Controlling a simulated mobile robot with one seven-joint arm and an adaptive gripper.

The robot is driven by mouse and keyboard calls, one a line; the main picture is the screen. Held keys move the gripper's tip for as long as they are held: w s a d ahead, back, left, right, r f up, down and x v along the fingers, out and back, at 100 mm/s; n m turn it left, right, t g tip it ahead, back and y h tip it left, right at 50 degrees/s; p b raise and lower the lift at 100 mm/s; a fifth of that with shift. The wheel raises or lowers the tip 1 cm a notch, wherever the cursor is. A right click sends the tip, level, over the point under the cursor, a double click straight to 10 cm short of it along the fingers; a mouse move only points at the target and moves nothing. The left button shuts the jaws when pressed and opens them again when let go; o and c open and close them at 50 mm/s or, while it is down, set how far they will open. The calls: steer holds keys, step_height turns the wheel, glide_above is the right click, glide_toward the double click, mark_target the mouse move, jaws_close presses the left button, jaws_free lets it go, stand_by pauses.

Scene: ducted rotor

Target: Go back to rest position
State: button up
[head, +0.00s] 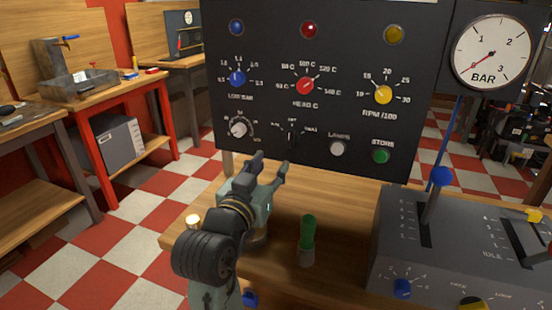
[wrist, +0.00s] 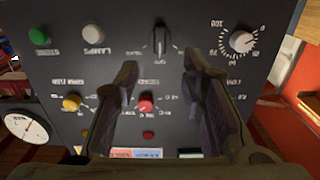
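My gripper (head: 271,166) is open and empty, in front of the lower part of the dark control panel (head: 262,55). In the wrist view my gripper (wrist: 160,72) shows two spread fingers with nothing between them but the panel behind. The panel appears upside down there, with the red knob (wrist: 145,104) seen between the fingers and the black selector (wrist: 160,42) beyond their tips. The fingers look apart from the panel, but the exact gap cannot be told. The gripper hides part of the wooden bench (head: 345,200).
A green-topped handle (head: 308,232) stands on the bench right of my gripper. A grey lever console (head: 410,260) with a blue-knobbed lever (head: 441,177) is at the right. A pressure gauge (head: 492,52) is at upper right. Checkered floor (head: 130,245) lies open at the left.

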steer(key=shift+s+a, duration=0.1)
steer(key=shift+s, duration=0.15)
